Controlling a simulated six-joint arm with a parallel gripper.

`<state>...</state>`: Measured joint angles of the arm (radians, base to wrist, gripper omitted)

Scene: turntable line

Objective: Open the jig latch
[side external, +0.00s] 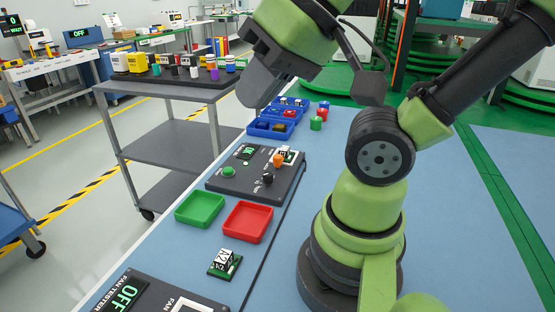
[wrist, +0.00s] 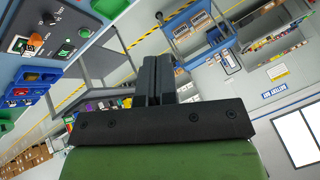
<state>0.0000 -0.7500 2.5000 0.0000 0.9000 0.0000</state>
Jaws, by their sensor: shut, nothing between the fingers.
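A dark test panel (side external: 240,185) stands on the blue bench, with a lit green display (side external: 247,152), a green button (side external: 229,171) and a black knob (side external: 268,179). At its far right is a small jig with a white-topped piece (side external: 287,154) and an orange part (side external: 278,161) beside it, which looks like the latch. The orange part also shows in the wrist view (wrist: 36,40), at the left. Whether the latch is open or closed is too small to tell. My gripper (side external: 250,97) is shut and empty, raised above the bench and apart from the panel; its fingers show in the wrist view (wrist: 153,72).
Blue bins (side external: 270,128) stand beyond the panel, near red and green cylinders (side external: 316,123). A green tray (side external: 200,209), a red tray (side external: 248,221) and a small circuit board (side external: 224,263) lie on the near side. A grey cart (side external: 170,95) stands left of the bench.

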